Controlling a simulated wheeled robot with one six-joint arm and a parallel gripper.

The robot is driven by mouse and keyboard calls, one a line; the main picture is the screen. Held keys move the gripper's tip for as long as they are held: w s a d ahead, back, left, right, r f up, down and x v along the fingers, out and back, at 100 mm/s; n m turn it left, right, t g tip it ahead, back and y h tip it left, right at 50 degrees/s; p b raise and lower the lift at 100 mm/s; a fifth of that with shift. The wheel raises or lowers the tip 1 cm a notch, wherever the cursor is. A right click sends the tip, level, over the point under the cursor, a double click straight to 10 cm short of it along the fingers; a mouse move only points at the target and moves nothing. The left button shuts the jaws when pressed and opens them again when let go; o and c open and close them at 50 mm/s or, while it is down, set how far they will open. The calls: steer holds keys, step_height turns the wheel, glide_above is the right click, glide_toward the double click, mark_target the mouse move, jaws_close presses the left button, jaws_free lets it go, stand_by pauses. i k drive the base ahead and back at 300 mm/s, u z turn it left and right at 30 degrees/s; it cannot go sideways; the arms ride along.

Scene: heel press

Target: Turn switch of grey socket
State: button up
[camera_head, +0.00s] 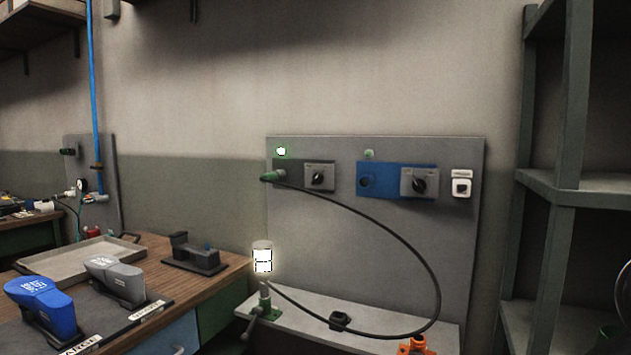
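The grey socket (295,187) is mounted at the upper left of the grey wall panel (335,255). Its rotary switch (318,178) is a black knob on a lighter grey plate, with the knob looking slightly tilted from upright. A green plug (272,177) with a black cable sits at the socket's left part. My gripper is not in view.
The black cable (420,260) loops in front of the panel to a shelf (305,311) with a glowing white lamp (262,258), a clamp and an orange part (415,346). A workbench (150,255) stands left, a metal rack (570,190) right. A small white switch (461,188) is at the panel's right.

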mark_target(317, 179)
steer(key=u, duration=0.2)
steer(key=i, duration=1)
steer(key=u, duration=0.3)
